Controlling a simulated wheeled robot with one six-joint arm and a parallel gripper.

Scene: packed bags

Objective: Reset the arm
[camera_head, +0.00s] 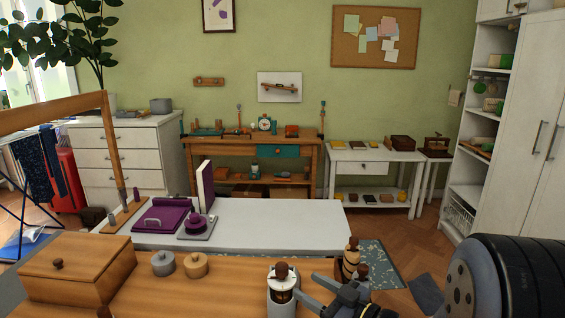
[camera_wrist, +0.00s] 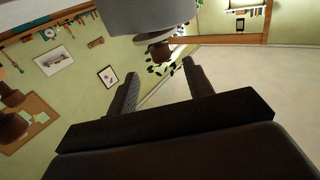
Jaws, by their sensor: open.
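My gripper (camera_head: 312,287) is low in the front of the head view, above or beside the wooden surface (camera_head: 215,268). Its two fingers stand apart and empty in the wrist view (camera_wrist: 160,88). A pale canister (camera_head: 282,297) with a brown knob is close to the fingertips in the head view. A grey-white body with a brown knob (camera_wrist: 158,50) shows at the top of the wrist view, just beyond the fingers; it may be this canister. I cannot tell whether the fingers touch it.
A wooden box (camera_head: 75,268), two small round lidded pots and a stacked wooden piece (camera_head: 350,262) share the wooden surface. Behind is a white table (camera_head: 285,225) with purple items at its left. A workbench (camera_head: 250,142) and shelves line the walls. The white table's right part is clear.

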